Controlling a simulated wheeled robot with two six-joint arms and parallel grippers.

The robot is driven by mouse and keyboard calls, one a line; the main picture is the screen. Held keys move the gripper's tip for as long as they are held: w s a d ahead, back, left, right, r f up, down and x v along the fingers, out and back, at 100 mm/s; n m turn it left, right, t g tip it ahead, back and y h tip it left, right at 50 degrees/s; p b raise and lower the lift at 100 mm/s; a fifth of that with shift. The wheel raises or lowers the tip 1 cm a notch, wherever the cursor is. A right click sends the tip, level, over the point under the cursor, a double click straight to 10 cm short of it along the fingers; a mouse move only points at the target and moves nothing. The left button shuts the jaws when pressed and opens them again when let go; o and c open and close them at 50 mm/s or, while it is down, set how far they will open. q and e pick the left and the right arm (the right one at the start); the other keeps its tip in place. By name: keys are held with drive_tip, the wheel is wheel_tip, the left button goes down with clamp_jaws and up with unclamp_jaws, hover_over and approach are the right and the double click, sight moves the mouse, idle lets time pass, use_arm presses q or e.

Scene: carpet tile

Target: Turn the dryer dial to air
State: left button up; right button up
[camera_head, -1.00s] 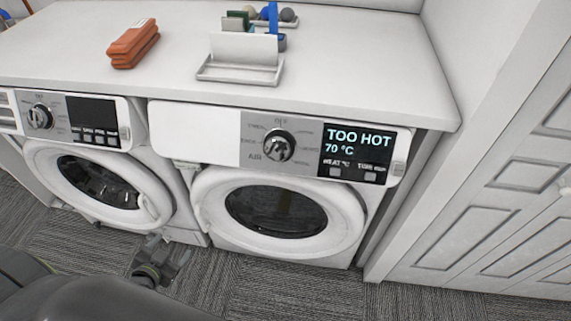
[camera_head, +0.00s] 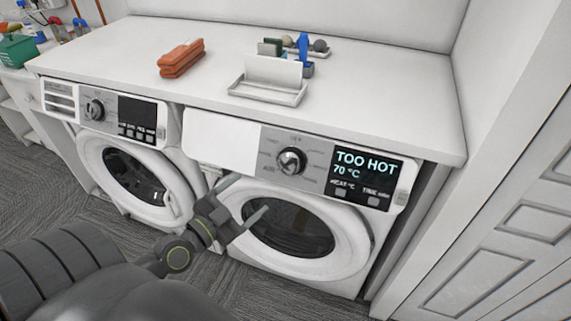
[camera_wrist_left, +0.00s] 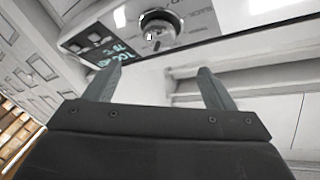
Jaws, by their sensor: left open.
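The dryer (camera_head: 350,238) is the right-hand machine, white, with a round door. Its silver dial (camera_head: 291,161) sits on a grey panel with labels around it, one of them AIR at the lower left. The display (camera_head: 362,172) reads TOO HOT and 70 °C. My left gripper (camera_head: 249,198) is open and empty in front of the dryer, below and left of the dial, apart from it. In the left wrist view the dial (camera_wrist_left: 159,30) shows beyond and above the open fingers (camera_wrist_left: 158,88). My right gripper is not in view.
A washer (camera_head: 95,150) stands left of the dryer. A panelled white door (camera_head: 480,250) is at the right.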

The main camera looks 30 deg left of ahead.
sight(285, 166)
use_arm(q)
drive_tip(key=w+p, duration=0.1)
drive_tip(key=w, duration=0.3)
drive_tip(key=w+d+p, duration=0.1)
drive_tip(key=w, duration=0.4)
drive_tip(key=w+d+p, duration=0.1)
drive_tip(key=w, duration=0.3)
drive_tip(key=shift+w, duration=0.25)
drive_tip(key=c, duration=1)
